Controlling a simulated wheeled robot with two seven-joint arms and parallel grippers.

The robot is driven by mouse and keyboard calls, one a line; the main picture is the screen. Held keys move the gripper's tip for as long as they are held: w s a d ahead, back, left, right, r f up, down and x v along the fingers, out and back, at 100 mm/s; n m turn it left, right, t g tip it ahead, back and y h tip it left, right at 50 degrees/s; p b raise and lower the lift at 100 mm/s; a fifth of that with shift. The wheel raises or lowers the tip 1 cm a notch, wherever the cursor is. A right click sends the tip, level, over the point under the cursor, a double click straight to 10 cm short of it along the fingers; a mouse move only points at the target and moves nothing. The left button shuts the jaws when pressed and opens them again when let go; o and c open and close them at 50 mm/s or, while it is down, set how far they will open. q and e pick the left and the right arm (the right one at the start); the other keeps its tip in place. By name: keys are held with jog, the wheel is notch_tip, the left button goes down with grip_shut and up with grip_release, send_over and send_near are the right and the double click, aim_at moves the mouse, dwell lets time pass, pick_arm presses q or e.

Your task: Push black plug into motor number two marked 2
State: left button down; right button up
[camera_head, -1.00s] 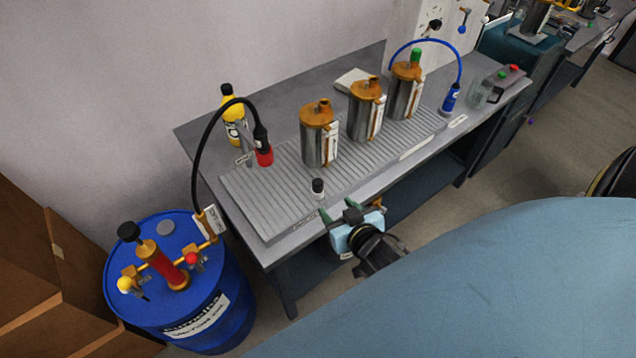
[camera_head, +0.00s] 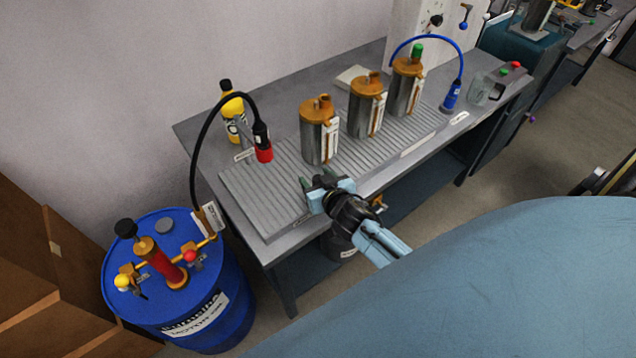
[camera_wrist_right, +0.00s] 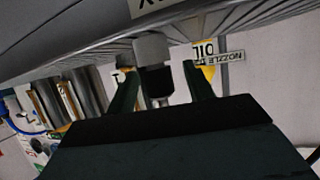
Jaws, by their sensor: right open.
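The plug (camera_wrist_right: 156,78), with a black part and a pale grey part, stands between my right gripper's two fingers in the right wrist view. My right gripper (camera_head: 315,179) is open around it, with its fingers (camera_wrist_right: 158,75) on either side and not closed on it. In the head view the gripper hides the plug at the table's front edge. Three steel motors with orange tops stand in a row: near (camera_head: 319,135), middle (camera_head: 366,108) and far (camera_head: 406,90). A green plug (camera_head: 417,53) sits on the far one. Motor numbers are not readable. My left gripper is not in view.
A grey ribbed table (camera_head: 265,205) carries the motors. A red nozzle (camera_head: 263,152) on a black hose and a yellow bottle (camera_head: 234,112) stand at left, a blue nozzle (camera_head: 450,97) at right. A blue barrel (camera_head: 225,290) stands beside the table. Ribbed surface left of my gripper is free.

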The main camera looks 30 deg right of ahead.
jog(key=shift+w+d+f, duration=0.1)
jog(key=shift+w+f, duration=0.2)
jog(key=shift+w, duration=0.35)
jog(key=shift+c, duration=0.4)
jog(key=c, duration=1)
